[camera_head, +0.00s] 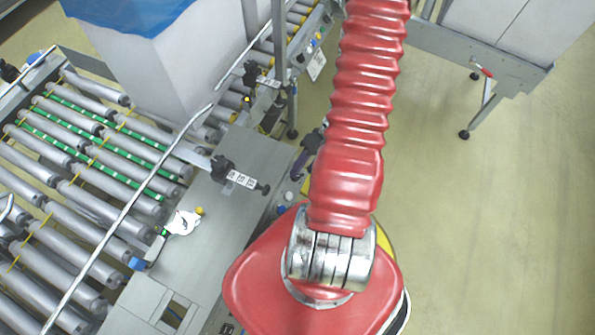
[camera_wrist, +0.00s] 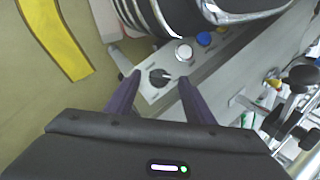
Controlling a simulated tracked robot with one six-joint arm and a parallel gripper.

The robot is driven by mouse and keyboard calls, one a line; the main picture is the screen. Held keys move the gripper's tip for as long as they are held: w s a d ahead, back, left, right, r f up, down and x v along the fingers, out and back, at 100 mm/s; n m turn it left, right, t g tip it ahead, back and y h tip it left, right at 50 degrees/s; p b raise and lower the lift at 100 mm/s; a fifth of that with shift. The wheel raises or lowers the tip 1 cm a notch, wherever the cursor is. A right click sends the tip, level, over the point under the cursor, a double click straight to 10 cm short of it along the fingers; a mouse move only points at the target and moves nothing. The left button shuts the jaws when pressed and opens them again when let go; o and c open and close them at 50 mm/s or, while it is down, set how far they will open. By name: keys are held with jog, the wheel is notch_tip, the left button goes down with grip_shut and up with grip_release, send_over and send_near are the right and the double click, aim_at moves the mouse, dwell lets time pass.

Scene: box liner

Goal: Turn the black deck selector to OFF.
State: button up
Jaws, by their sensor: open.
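The black deck selector (camera_wrist: 159,77) is a round knob on a grey control panel (camera_wrist: 152,94) in the wrist view. A pale mark on it points to the right of the picture. Any position labels are too small to read. My gripper (camera_wrist: 160,79) has two dark purple fingers, open, with their tips on either side of the knob in the picture. I cannot tell whether they touch it or stop short of it. In the head view my red arm hides most of the panel area, and I cannot make out the selector there.
A white button (camera_wrist: 183,53) and a blue button (camera_wrist: 204,39) sit beside the selector on the panel. In the head view, a roller conveyor (camera_head: 75,190) with guard rails fills the left, carrying a large blue-lined box (camera_head: 165,65). The floor (camera_head: 480,210) at right is clear.

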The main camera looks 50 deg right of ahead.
aim_at(298, 176)
jog(key=shift+x, duration=1.15)
